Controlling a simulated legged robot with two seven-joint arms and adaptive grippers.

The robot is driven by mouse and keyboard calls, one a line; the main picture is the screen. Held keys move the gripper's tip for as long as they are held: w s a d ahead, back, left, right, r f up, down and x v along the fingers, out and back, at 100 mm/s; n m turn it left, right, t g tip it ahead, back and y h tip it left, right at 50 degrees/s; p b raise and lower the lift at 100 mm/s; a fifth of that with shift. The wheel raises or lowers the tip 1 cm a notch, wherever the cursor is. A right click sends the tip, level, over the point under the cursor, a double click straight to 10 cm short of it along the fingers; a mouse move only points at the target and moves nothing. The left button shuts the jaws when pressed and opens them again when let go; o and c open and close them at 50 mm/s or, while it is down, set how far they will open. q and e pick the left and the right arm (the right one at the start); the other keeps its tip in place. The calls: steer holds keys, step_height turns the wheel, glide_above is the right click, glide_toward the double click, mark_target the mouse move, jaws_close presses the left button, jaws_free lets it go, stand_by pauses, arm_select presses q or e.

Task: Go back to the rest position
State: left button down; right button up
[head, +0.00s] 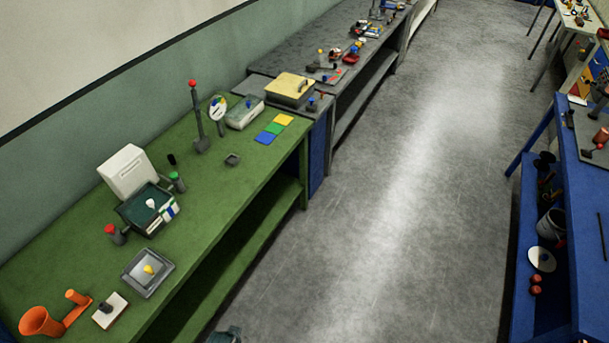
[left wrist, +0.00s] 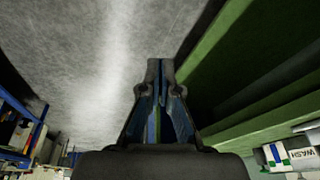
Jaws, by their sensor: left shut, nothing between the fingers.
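My left gripper (left wrist: 160,68) shows in the left wrist view, shut with nothing between its fingers. It is over the grey aisle floor (left wrist: 75,75), beside the edge of the green bench (left wrist: 265,75) and apart from it. In the head view only a small dark part at the bottom edge may belong to my left arm. My right gripper is in neither view.
The green bench (head: 75,255) along the left wall carries an open dark bin (head: 130,213), a grey tray (head: 137,283) and an orange funnel-like piece (head: 40,322). A blue bench (head: 590,180) stands at right. The aisle floor (head: 400,190) between is clear.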

arm_select(q)
steer(key=s+a+f+g+b, duration=0.1)
steer(key=s+f+b, duration=0.15)
steer(key=f, duration=1.05)
steer(key=s+a+f+b, duration=0.1)
steer(key=s+f, duration=0.3)
steer(key=f, duration=0.8)
steer(key=s+a+f+g+b, duration=0.1)
steer(key=s+a+f, duration=0.1)
steer(key=s+f, duration=1)
steer(key=shift+s+a+f+b, duration=0.2)
steer(key=shift+s+b, duration=0.1)
steer(key=shift+s, duration=0.9)
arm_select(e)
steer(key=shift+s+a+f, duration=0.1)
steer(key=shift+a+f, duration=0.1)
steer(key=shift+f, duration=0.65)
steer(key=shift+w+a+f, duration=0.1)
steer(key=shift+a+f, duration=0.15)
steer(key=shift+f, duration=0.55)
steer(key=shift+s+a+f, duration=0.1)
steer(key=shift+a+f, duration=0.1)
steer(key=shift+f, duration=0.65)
arm_select(q)
steer(key=shift+d+r, duration=0.1)
steer(key=shift+d, duration=0.15)
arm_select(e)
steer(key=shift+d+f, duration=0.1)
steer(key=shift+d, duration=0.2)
